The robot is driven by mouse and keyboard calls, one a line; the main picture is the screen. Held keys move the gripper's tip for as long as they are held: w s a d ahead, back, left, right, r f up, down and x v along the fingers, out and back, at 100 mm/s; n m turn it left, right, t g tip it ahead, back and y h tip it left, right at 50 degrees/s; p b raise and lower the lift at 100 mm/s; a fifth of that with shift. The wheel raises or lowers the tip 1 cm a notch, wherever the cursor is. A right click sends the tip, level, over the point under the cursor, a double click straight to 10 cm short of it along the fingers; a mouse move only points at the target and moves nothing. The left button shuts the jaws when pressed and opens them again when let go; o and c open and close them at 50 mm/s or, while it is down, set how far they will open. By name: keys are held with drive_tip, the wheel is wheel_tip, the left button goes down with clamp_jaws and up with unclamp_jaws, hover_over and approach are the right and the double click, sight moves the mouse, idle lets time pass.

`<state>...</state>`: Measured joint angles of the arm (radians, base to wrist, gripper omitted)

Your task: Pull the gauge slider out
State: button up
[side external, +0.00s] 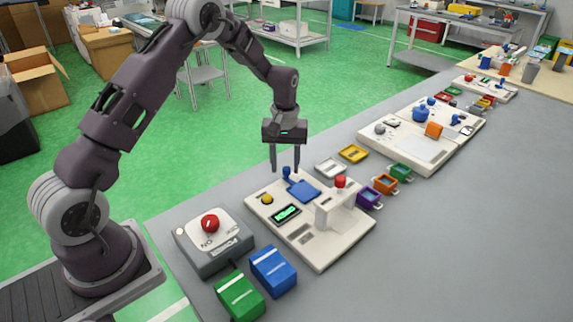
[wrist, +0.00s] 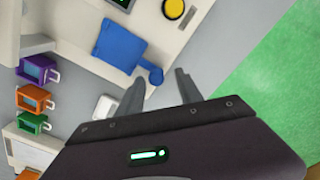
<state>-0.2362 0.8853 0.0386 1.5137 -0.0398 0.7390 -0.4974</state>
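The white panel (side external: 336,248) on the grey table carries a blue plate (side external: 304,192) with a round-ended blue handle (side external: 286,173) at its far side. A red knob (side external: 340,182) stands on a raised white block on the same panel. No label shows which part is the gauge slider. My gripper (side external: 285,170) points down above the blue handle, its two fingers apart and nothing held. In the wrist view, the blue plate (wrist: 119,44) lies ahead and the blue handle (wrist: 155,76) appears between the fingertips (wrist: 161,75). I cannot tell the exact height gap.
The panel also has a yellow button (side external: 267,199) and a green display (side external: 286,214). A red stop-button box (side external: 212,240), a green box (side external: 239,297) and a blue box (side external: 273,270) stand nearby. Small purple (side external: 369,198), orange (side external: 385,184) and green bins (side external: 401,172) line the right.

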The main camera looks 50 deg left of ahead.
drive_tip(key=shift+d, duration=0.1)
wheel_tip(320, 180, up, 7)
drive_tip(key=shift+r, duration=0.1)
idle(0.3)
drive_tip(key=s+d+r+m+t, duration=0.1)
drive_tip(key=s+d+r+m, duration=0.1)
drive_tip(key=s+d+r, duration=0.35)
drive_tip(key=s+d+r+m+t, duration=0.2)
drive_tip(key=s+r, duration=0.4)
drive_tip(key=r, duration=0.4)
drive_tip(key=s+d+r+m+t, duration=0.1)
drive_tip(key=s+d+m, duration=0.1)
drive_tip(key=s, duration=0.8)
drive_tip(key=s+d+m+t, duration=0.1)
drive_tip(key=s+d+m, duration=0.1)
drive_tip(key=s, duration=0.8)
drive_tip(key=shift+d+r+m+t, duration=0.25)
drive_tip(key=shift+r+m+t, duration=0.1)
drive_tip(key=shift+m, duration=0.15)
